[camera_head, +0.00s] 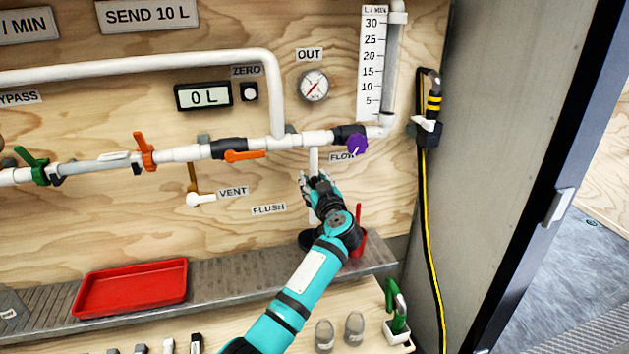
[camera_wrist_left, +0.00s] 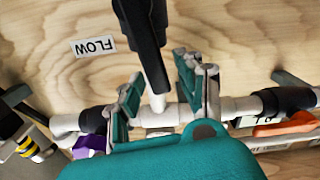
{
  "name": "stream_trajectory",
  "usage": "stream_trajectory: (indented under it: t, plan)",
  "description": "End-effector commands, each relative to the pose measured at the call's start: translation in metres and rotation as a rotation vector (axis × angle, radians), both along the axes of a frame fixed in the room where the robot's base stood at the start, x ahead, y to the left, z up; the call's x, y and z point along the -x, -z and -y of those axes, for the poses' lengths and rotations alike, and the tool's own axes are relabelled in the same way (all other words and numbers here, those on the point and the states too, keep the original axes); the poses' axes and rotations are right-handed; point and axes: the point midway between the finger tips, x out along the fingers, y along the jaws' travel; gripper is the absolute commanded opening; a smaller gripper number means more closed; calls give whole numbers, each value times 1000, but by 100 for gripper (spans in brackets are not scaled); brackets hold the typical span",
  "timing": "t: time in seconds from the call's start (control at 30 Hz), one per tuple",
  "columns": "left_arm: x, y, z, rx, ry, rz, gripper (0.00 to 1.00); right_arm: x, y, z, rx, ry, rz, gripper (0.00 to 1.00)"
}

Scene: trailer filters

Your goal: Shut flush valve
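My left gripper (camera_head: 317,184) is at the white vertical pipe (camera_head: 314,158) below the main pipe, right of the FLUSH label (camera_head: 269,209). It covers the flush valve in the head view. In the left wrist view the gripper (camera_wrist_left: 163,88) has its two teal fingers apart, either side of the pipe's line. A black valve part (camera_wrist_left: 142,28) with a dark narrow bar points between them. I cannot tell whether a finger touches it, nor which way the handle is turned. My right gripper is in neither view.
A purple flow knob (camera_head: 356,145) is just up and right of the gripper. An orange handle (camera_head: 244,156) and the vent valve (camera_head: 200,199) are to the left. A red tray (camera_head: 131,288) lies on the ledge. A yellow-black hose (camera_head: 427,230) hangs at right.

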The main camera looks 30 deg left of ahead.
Motion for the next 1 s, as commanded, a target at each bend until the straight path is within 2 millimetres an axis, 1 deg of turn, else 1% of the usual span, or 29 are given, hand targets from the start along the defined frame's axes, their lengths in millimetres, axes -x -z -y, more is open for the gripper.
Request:
stream_trajectory:
  t: [0.03,0.2,0.27,0.73,0.87,1.0]
  plan:
    - [0,0,0,0,0,0,28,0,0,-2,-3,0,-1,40]
    - [0,0,0,0,0,0,6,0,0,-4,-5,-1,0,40]
    - [0,0,0,0,0,0,0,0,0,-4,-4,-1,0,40]
    - [1,1,1,2,0,1,0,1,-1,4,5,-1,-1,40]
    - [2,1,0,17,1,14,0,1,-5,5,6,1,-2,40]
    - [5,1,-2,53,1,52,0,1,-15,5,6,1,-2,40]
